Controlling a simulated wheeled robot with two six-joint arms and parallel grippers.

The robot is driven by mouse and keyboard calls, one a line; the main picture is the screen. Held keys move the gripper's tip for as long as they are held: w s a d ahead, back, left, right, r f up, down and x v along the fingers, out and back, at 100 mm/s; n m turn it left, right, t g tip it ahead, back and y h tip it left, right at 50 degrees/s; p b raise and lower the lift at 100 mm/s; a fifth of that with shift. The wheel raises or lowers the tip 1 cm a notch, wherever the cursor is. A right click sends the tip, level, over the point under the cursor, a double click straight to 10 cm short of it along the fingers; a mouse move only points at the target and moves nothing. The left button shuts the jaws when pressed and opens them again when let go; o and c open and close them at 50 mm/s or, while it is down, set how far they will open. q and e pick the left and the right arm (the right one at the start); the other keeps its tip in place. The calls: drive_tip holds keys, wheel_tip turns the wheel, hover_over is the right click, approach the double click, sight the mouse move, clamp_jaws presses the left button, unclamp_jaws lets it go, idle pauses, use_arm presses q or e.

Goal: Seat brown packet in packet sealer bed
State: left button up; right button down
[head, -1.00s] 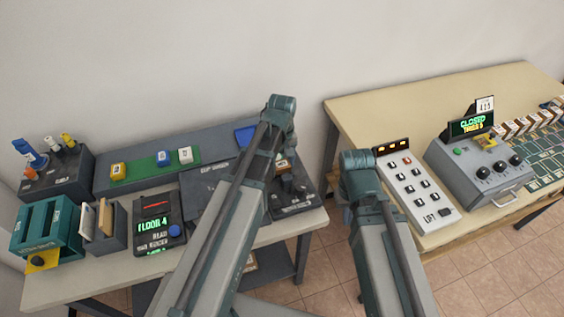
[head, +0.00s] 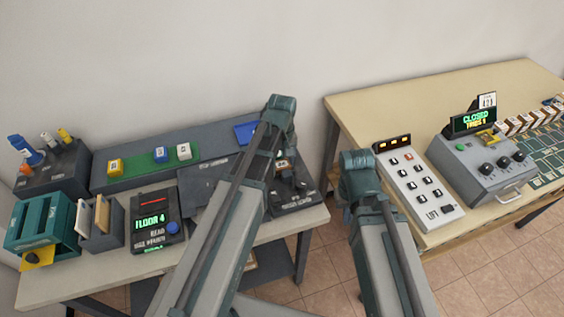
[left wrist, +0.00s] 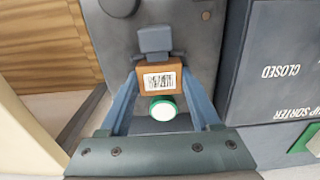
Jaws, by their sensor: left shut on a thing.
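The brown packet (left wrist: 158,77) carries a white barcode label and lies between the two blue-grey fingers of my left gripper (left wrist: 157,84), which is shut on it. The packet is over the dark packet sealer (left wrist: 196,35), close to a raised dark block (left wrist: 155,40). I cannot tell whether it touches the bed below. In the head view, my left gripper (head: 281,172) is partly hidden by its arm, with the sealer (head: 300,198) under it and a bit of the packet (head: 282,161) showing. My right arm points forward; its gripper does not show.
Left of the sealer are a dark sorter panel (head: 200,190), a green strip (head: 140,166) with small packets, a screen unit (head: 152,222) and a teal rack (head: 38,228). On the right table (head: 360,108) stand a white keypad (head: 418,187) and a grey machine (head: 480,165). A floor gap separates the tables.

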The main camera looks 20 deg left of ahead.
idle(0.3)
use_arm(q)
drive_tip(key=o, duration=1.5)
drive_tip(key=shift+c, duration=0.2)
drive_tip(key=shift+r, duration=0.1)
wheel_tip(320, 180, up, 6)
drive_tip(key=p, duration=0.6)
